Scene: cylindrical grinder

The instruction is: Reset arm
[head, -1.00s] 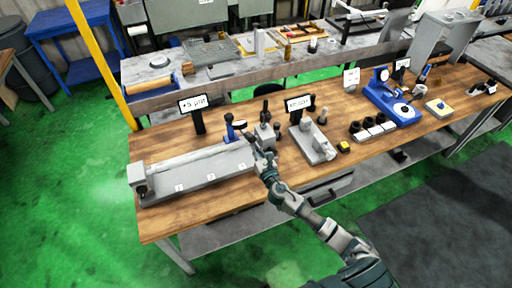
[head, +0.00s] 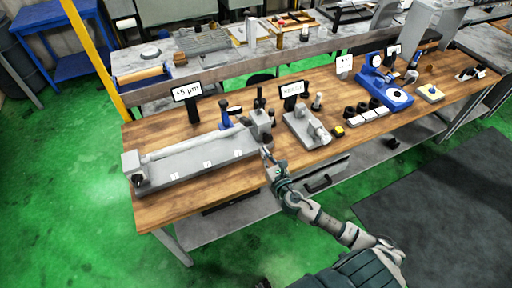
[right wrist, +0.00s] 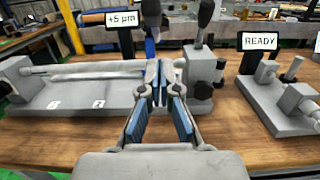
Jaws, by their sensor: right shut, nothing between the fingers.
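My right gripper (head: 267,155) is at the front edge of the wooden bench, by the right end of the grey grinder (head: 195,172). In the right wrist view its blue-padded fingers (right wrist: 160,88) are shut with nothing between them. Beyond them stand the grinder's right end block (right wrist: 200,72) and black-knobbed levers. The grinder's long bar and numbered base (right wrist: 75,100) lie to the left. My right arm comes in from the lower right. My left gripper is not in view.
A "+5 µm" display (head: 187,91) stands behind the grinder. A "READY" display (head: 292,89) stands behind a grey fixture (head: 306,127). Farther right are a blue gauge stand (head: 384,88) and black parts on white blocks.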

